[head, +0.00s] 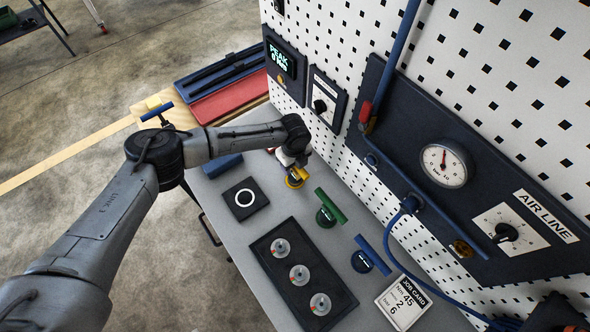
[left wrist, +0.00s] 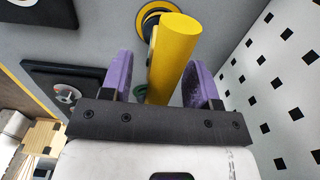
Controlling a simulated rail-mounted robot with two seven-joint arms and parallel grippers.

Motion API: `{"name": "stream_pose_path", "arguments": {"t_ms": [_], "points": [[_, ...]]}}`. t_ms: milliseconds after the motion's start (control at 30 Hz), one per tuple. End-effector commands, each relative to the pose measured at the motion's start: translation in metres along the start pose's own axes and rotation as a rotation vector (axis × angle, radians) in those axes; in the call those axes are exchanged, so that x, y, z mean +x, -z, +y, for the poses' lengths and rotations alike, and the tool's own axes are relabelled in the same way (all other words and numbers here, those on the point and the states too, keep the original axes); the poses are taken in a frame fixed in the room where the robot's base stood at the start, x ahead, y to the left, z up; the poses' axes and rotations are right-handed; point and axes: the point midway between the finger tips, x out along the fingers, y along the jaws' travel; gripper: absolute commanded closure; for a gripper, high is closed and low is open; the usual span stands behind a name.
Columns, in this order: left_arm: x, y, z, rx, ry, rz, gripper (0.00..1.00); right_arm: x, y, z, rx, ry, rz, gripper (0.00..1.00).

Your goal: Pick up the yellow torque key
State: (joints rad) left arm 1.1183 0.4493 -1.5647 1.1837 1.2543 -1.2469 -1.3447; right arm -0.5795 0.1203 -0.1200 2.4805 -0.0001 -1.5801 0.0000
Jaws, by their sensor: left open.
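The yellow torque key (head: 296,178) stands on the grey trolley top near the pegboard, mostly hidden by my left gripper (head: 291,161) in the head view. In the left wrist view, the key's thick yellow handle (left wrist: 174,55) lies between the two purple fingers of the left gripper (left wrist: 162,75). The fingers are open, with a visible gap on the left side and a narrower one on the right. The key's round yellow and dark base (left wrist: 152,18) shows beyond the handle. My right gripper is not in view.
A green key (head: 330,207) and a blue key (head: 371,254) stand in line along the pegboard (head: 480,90). A black tray (head: 262,247) with clear round parts, a black pad with a white ring (head: 231,200) and a job card (head: 403,302) lie nearby.

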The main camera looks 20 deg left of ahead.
Motion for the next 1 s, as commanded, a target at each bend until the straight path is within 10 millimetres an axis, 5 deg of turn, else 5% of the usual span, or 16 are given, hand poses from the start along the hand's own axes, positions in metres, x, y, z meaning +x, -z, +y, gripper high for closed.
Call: {"name": "stream_pose_path", "arguments": {"t_ms": [433, 1000], "points": [[0.0139, -0.0002, -0.0001, 0.000, 0.001, 0.000, 0.46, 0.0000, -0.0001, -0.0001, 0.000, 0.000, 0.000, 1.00], [0.0136, -0.0003, 0.0000, 0.000, 0.000, 0.000, 1.00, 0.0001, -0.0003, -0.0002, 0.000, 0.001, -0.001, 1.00]]}}
